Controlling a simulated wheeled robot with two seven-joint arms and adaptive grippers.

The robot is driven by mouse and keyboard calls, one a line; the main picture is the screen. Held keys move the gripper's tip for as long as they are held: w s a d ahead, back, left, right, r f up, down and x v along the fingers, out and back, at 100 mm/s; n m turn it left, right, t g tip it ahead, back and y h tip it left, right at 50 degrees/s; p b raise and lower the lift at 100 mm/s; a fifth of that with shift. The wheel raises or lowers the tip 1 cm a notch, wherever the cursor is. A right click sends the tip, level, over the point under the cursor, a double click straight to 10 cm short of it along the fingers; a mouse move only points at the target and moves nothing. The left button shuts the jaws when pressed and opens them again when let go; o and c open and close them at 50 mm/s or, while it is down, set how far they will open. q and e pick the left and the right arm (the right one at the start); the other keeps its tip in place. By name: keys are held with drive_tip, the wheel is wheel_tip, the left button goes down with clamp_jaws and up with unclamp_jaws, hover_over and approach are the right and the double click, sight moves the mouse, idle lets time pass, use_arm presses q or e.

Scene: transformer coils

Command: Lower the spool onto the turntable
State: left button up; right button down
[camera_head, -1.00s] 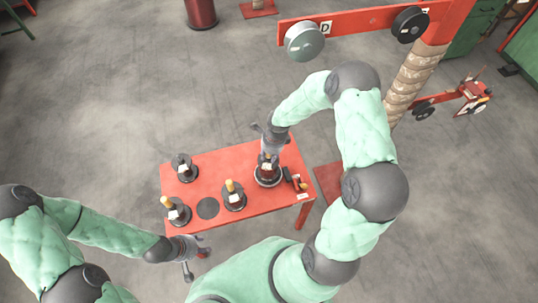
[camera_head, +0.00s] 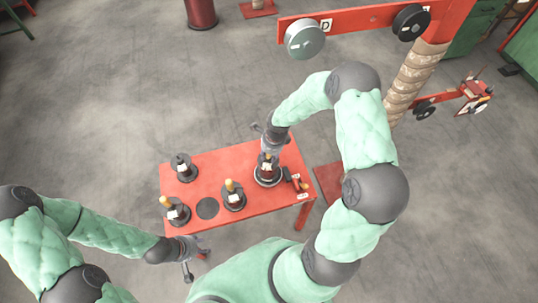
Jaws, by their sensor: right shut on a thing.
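The spool (camera_head: 266,168) is a dark coil with a pale label and an orange-tan top, upright at the right part of the red table. My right gripper (camera_head: 268,153) is shut on its top from above. The turntable (camera_head: 269,181) is a round grey disc with a pale rim directly under the spool. I cannot tell whether the spool touches it or hangs just above. My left gripper (camera_head: 197,258) is off the table's front left edge, apart from the spools, with its fingers spread and nothing between them.
More spools stand on the red table (camera_head: 215,166): one at the back left (camera_head: 184,167), one at the front left (camera_head: 175,211), one near the middle (camera_head: 233,195). A bare dark disc (camera_head: 207,208) lies between the front ones. A small red-and-black item (camera_head: 296,181) sits at the right edge.

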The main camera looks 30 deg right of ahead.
drive_tip(key=shift+f+b, duration=0.35)
drive_tip(key=shift+b, duration=0.15)
idle(0.5)
drive_tip(key=c, duration=1)
unclamp_jaws()
drive_tip(key=shift+o, duration=0.8)
drive_tip(key=shift+f, duration=0.1)
wheel_tip(320, 180, up, 12)
drive_tip(key=s+d, duration=0.1)
drive_tip(key=shift+d, duration=0.15)
drive_tip(key=shift+s, duration=0.1)
